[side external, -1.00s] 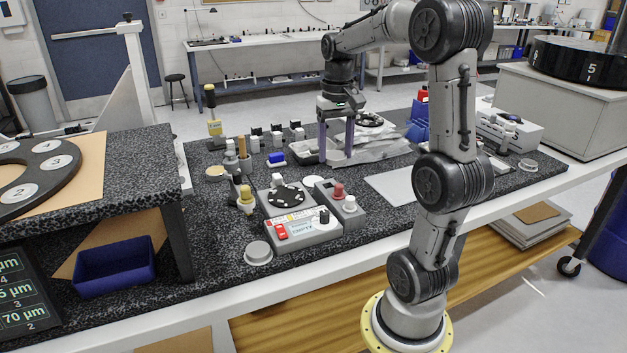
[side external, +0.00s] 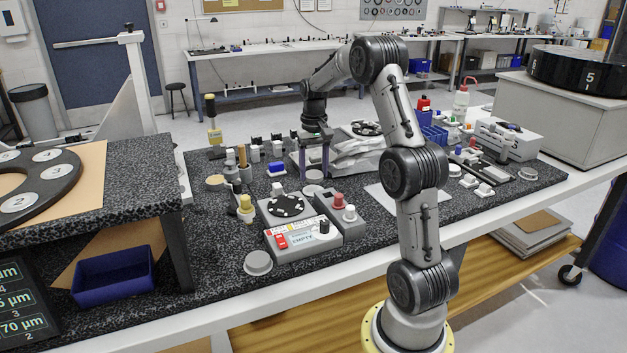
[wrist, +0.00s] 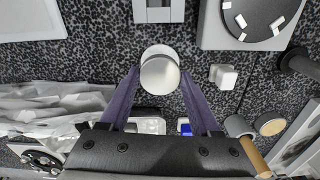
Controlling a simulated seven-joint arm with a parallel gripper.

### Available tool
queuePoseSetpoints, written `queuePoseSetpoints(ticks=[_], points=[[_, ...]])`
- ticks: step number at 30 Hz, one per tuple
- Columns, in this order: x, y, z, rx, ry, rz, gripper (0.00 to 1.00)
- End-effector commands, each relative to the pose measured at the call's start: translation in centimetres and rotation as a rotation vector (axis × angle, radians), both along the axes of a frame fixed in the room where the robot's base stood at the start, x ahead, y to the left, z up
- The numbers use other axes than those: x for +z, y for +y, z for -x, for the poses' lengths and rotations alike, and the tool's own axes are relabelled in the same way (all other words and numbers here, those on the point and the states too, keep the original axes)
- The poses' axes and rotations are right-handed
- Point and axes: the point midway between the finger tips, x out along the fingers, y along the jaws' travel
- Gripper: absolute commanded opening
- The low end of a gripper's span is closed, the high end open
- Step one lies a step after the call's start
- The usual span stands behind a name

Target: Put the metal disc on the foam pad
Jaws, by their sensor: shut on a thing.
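My gripper (side external: 313,172) points down over the dark speckled bench and is shut on the metal disc. The metal disc (wrist: 160,75) is round, pale and smooth, and sits between the two purple fingertips in the wrist view. A second pale round piece (wrist: 157,51) shows partly behind it; it also shows below the fingertips in the side view (side external: 312,190). I cannot tell whether the disc touches it. A flat pale grey sheet (side external: 396,198) lies to the right of the gripper and may be the foam pad; its material is unclear.
A grey box with a black, white-marked disc (side external: 286,205) stands front left of the gripper, with a red-knobbed box (side external: 340,215) beside it. Crumpled grey sheeting (side external: 358,150) lies behind right. A small white block (wrist: 224,76) and several small bottles stand nearby.

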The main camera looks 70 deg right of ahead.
Motion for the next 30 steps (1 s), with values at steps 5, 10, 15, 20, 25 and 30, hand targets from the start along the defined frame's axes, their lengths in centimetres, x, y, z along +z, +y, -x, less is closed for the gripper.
queuePoseSetpoints(ticks=[5,10,15,20,25,30], points=[[-2.6,-0.2,-0.2,0.0,0.003,-0.004,0.05],[-3.5,-0.2,-0.2,0.0,0.0,0.0,0.05],[-3.4,-0.2,-0.2,0.0,0.0,0.0,0.05],[-3.7,-0.2,-0.2,0.0,0.001,-0.001,0.05],[-3.8,-0.2,-0.2,0.0,0.001,-0.001,0.89],[-3.8,-0.2,-0.2,0.0,0.001,-0.001,0.94]])
